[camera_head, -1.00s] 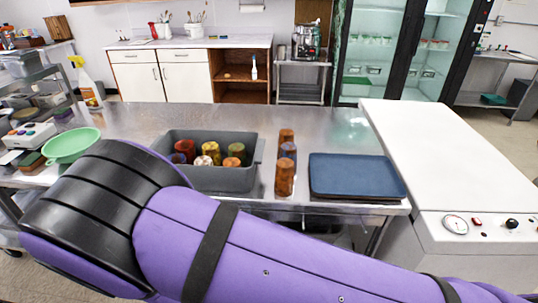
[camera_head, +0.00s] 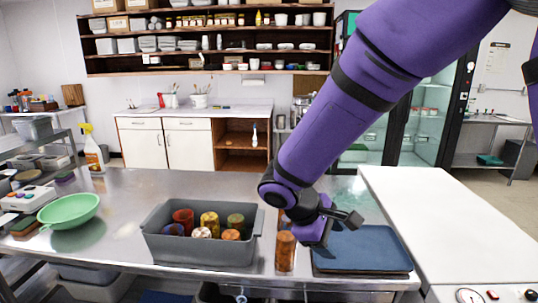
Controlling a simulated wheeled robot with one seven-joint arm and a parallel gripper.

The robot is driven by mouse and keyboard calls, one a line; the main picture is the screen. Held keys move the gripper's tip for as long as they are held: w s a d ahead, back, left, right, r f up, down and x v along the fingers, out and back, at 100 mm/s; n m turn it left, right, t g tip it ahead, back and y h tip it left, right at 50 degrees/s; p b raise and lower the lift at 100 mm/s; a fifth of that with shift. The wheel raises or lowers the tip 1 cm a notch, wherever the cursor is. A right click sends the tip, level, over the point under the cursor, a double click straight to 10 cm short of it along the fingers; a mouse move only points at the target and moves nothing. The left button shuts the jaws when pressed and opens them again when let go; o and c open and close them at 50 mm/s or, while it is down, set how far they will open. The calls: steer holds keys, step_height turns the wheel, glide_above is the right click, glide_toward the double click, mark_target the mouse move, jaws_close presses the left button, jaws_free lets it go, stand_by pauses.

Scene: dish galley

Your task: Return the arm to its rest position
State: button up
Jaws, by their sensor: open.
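My purple arm comes in from the upper right and reaches down over the steel counter (camera_head: 115,240). My gripper (camera_head: 336,234) is at its lower end, open, with nothing seen between its fingers. In the picture it lies over the back left part of the blue tray stack (camera_head: 365,255), just right of an amber tumbler (camera_head: 285,252). I cannot tell how high above the tray it is. The arm hides most of the tumblers behind the front one.
A grey bin (camera_head: 195,250) holds several coloured tumblers. A green bowl (camera_head: 68,211) and a spray bottle (camera_head: 92,150) stand at the left. A white-topped machine (camera_head: 450,215) adjoins the counter at the right. The counter behind the bin is clear.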

steer(key=s+d+r+m+t+y, duration=0.4)
steer(key=s+d+r+m+y, duration=0.3)
steer(key=s+d+r+m, duration=0.4)
steer(key=s+d+r, duration=0.6)
steer(key=s, duration=0.1)
steer(key=shift+d+r, duration=0.15)
steer(key=shift+d, duration=0.05)
stand_by(0.8)
